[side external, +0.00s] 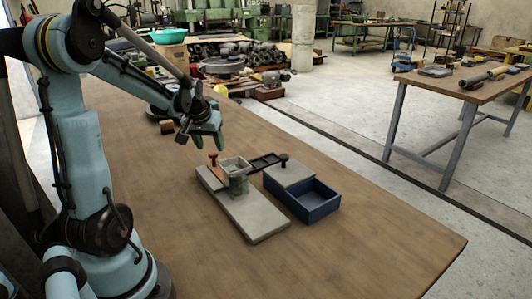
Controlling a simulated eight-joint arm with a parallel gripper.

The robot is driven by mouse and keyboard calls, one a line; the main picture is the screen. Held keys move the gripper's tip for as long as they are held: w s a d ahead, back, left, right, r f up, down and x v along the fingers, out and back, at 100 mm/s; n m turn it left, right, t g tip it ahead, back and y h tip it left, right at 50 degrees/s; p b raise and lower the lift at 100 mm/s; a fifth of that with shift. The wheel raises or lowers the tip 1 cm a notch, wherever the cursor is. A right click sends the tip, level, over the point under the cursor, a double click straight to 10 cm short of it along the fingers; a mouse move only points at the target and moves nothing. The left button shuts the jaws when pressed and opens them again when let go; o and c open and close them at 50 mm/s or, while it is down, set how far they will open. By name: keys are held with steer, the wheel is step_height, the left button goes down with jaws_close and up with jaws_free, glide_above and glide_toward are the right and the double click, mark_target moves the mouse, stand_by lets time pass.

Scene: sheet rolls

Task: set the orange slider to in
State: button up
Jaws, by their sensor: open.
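The orange slider (214,173) is a narrow orange strip with an upright knob at its far end. It lies at the far left edge of a flat grey board (255,218) on the wooden table. A small grey-green open-topped box on a stem (237,170) stands on the board just right of the slider. My gripper (201,144) is open and empty, pointing down above and slightly left of the orange knob, apart from it. Part of the slider is hidden behind the grey-green box, and I cannot tell how far in it is.
A dark blue box (309,205) with a grey top and a black knob (284,158) stands right of the board. A dark tray-like piece (264,161) lies between them. The wooden table (350,240) is clear at the front and right.

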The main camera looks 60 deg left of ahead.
mark_target(213, 153)
steer(key=shift+x, duration=1.7)
jaws_close()
